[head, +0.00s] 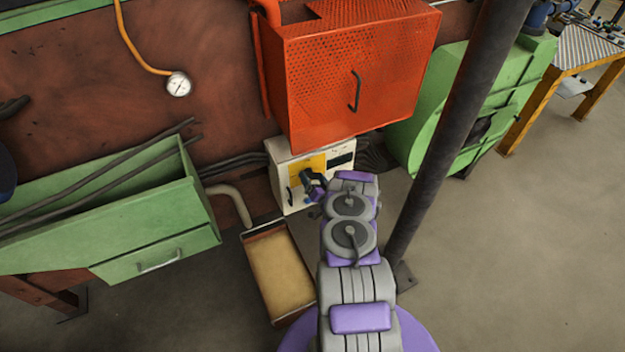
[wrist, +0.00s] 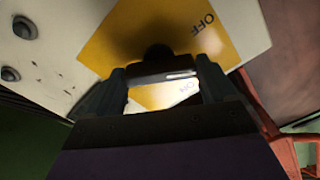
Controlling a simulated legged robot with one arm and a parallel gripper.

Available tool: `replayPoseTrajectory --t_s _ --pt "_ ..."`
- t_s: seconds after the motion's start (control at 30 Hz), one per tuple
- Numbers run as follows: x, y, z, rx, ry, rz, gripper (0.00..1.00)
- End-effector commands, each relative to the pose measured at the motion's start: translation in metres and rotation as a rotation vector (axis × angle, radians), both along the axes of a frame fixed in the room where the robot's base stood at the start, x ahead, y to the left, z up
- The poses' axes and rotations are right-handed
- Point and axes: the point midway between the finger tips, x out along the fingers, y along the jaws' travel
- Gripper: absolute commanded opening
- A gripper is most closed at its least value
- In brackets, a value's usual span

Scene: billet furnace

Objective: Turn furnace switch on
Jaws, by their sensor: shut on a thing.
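The furnace switch box (head: 283,157) is a white cabinet below the orange furnace housing, with a yellow plate (head: 318,160) on its front. In the wrist view the yellow plate (wrist: 115,40) bears the lettering OFF, with ON partly visible between my fingers. The dark switch handle (wrist: 158,72) stands out from the plate. My gripper (head: 311,182) is at the plate, and in the wrist view my gripper (wrist: 161,85) has one finger on each side of the handle, shut on it. My arm and gripper hide part of the box front in the head view.
The orange perforated housing (head: 345,75) overhangs the box. A dark pole (head: 447,130) stands close to the right of my arm. A shallow tray (head: 280,270) lies on the floor to the left. A green bin (head: 150,225) is further left. Open floor (head: 500,270) lies right of the pole.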

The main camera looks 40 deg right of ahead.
Motion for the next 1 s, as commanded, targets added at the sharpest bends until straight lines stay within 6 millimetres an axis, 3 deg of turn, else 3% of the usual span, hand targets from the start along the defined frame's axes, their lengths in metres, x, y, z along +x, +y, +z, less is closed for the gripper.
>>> replayPoseTrajectory --t_s 1.0 --pt "-0.0006 -0.0063 -0.0060 0.868 -0.209 -0.007 0.50"
